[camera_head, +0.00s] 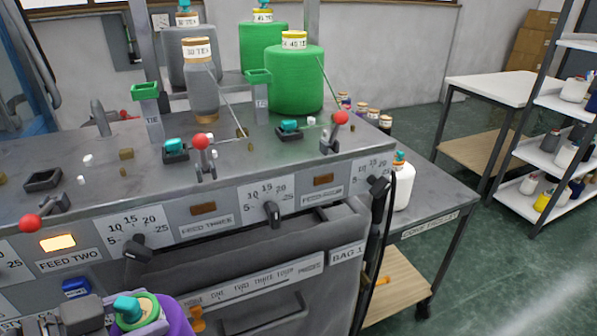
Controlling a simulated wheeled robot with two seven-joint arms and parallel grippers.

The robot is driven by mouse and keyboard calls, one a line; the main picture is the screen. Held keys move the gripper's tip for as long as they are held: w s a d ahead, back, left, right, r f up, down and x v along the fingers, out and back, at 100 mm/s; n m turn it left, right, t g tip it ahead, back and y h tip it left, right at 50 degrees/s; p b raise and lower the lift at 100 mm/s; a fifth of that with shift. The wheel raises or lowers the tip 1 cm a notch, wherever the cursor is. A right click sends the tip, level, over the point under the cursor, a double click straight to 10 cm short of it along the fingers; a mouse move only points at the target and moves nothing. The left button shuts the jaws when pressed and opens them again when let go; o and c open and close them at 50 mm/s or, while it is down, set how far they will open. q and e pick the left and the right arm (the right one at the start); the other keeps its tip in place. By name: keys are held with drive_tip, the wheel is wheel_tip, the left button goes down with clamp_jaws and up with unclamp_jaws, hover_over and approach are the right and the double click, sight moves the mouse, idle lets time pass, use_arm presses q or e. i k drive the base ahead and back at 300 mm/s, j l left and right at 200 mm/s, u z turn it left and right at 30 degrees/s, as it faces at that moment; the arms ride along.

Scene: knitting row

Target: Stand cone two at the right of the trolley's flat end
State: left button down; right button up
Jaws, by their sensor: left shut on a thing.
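A purple cone (178,318) with a green ring and a teal top shows at the bottom left, partly cut off by the picture edge. My left gripper (118,314) is shut on it, in front of the machine's panel; its number cannot be read. The cone trolley (436,205) is at the right of the machine, with a grey flat top and a label on its front edge. A white cone (403,190) with a teal top stands on the trolley, close to the machine. My right gripper is not in view.
The machine (225,170) stands between the held cone and the trolley, with red-knobbed levers and large green cones (294,85) on it. Several small cones (361,112) show behind its right end. The trolley top right of the white cone is clear. A shelf rack (545,160) stands farther right.

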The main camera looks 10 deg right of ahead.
sight(431, 185)
drive_tip(key=i+l, duration=0.1)
drive_tip(key=l, duration=0.65)
drive_tip(key=i+l+u, duration=0.1)
drive_tip(key=l, duration=0.65)
drive_tip(key=i+l+u, duration=0.1)
drive_tip(key=l, duration=0.65)
drive_tip(key=i+l, duration=0.1)
drive_tip(key=l, duration=0.65)
drive_tip(key=i+l, duration=0.2)
drive_tip(key=i+l+u, duration=0.1)
drive_tip(key=l, duration=0.35)
drive_tip(key=i+l, duration=0.25)
drive_tip(key=i+l+u, duration=0.1)
drive_tip(key=l, duration=0.3)
drive_tip(key=i+l, duration=0.25)
drive_tip(key=l+u, duration=0.05)
drive_tip(key=l, duration=0.05)
